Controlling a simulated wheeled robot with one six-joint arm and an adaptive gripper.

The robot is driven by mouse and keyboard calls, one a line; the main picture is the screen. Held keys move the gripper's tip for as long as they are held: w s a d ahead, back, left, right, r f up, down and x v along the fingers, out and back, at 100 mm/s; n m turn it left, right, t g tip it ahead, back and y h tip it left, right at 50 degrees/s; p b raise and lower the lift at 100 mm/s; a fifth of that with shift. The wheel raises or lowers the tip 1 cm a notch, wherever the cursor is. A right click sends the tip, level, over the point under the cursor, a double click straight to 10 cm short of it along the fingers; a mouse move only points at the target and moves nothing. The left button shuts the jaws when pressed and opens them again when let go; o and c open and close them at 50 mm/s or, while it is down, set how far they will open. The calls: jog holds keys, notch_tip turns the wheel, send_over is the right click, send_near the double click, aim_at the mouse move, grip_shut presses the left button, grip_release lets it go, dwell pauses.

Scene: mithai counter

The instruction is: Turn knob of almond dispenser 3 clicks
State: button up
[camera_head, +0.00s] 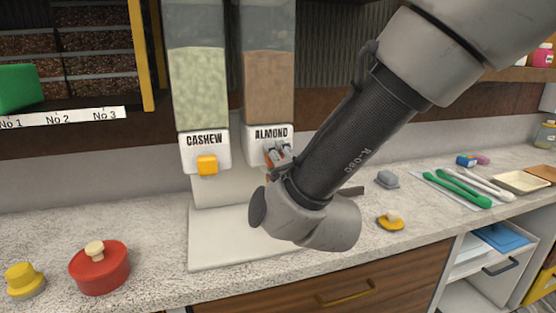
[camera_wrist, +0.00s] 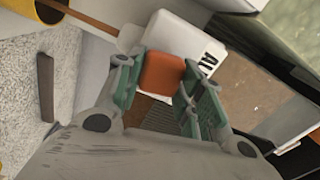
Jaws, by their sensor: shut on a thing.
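The almond dispenser (camera_head: 268,88) is a clear column of brown bits with a white "ALMOND" label block, standing to the right of the cashew dispenser. Its orange-brown knob (camera_wrist: 162,72) sits between my gripper's fingers in the wrist view, tilted in that picture. My gripper (camera_wrist: 158,85) is shut on the knob, with a green-padded finger on each side. In the head view my gripper (camera_head: 277,156) is at the front of the almond label, and my wrist hides most of the knob and the lower part of the dispenser.
The cashew dispenser (camera_head: 198,95) with a yellow knob (camera_head: 207,165) stands close on the left. A white base plate (camera_head: 215,248) lies below. A red lidded pot (camera_head: 99,268) is at left. A yellow-lidded item (camera_head: 391,221), grey block (camera_head: 387,179) and green tongs (camera_head: 458,188) are at right.

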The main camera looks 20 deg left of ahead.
jog(key=shift+f+m, duration=0.1)
jog(key=shift+m, duration=0.7)
jog(key=o, duration=1)
jog(key=v, duration=1.2)
jog(key=shift+s, duration=0.1)
